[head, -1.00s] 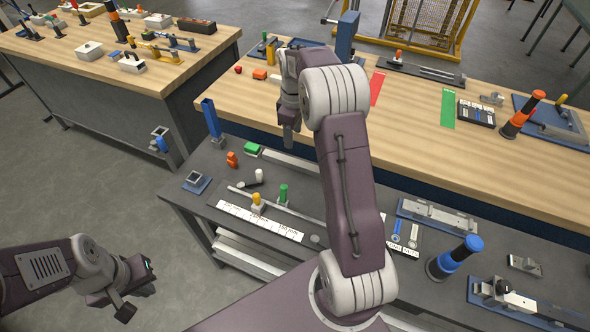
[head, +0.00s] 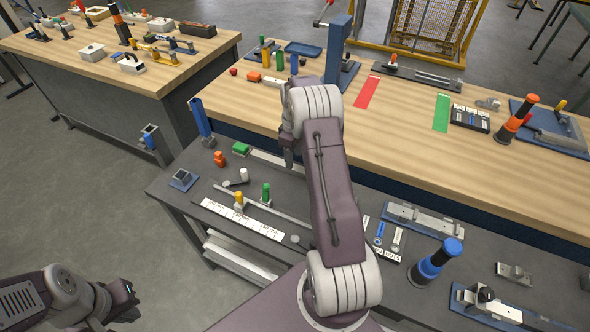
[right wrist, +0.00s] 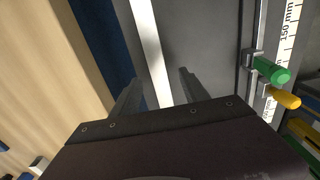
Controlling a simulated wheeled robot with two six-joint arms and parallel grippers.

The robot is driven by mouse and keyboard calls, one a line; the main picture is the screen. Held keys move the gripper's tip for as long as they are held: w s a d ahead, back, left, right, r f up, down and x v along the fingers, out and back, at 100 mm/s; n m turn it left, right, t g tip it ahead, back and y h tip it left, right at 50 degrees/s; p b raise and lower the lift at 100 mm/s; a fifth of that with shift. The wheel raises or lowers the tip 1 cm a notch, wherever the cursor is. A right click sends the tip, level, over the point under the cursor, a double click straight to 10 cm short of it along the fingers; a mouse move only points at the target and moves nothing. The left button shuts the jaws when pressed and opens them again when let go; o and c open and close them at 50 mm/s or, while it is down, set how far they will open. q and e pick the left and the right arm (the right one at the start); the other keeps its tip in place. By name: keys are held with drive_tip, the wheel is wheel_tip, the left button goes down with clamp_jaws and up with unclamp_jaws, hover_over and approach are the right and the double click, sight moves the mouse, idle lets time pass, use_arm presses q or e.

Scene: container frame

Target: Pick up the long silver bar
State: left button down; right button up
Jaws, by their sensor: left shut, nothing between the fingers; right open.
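The long silver bar (head: 268,158) lies flat along the back edge of the dark grey lower table in the head view, partly hidden behind my right gripper. In the right wrist view the bar (right wrist: 150,50) runs lengthwise from the top edge down between the two fingers. My right gripper (head: 288,160) is open and points down over the bar. In its wrist view the fingers (right wrist: 158,92) stand on either side of the bar, and I see no contact. My left gripper (head: 130,302) is shut and empty, low at the left over the floor.
A ruler plate (head: 240,220) and a thin rod carrying green (head: 266,193) and yellow (head: 239,199) handles lie in front of the bar. The wooden bench (head: 400,135) rises behind.

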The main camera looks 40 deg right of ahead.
sight(295, 167)
drive_tip(key=shift+w+f, duration=0.1)
drive_tip(key=shift+f, duration=0.35)
drive_tip(key=f, duration=0.3)
drive_tip(key=f+p, duration=0.1)
drive_tip(key=f, duration=0.1)
drive_tip(key=shift+d, duration=0.25)
clamp_jaws()
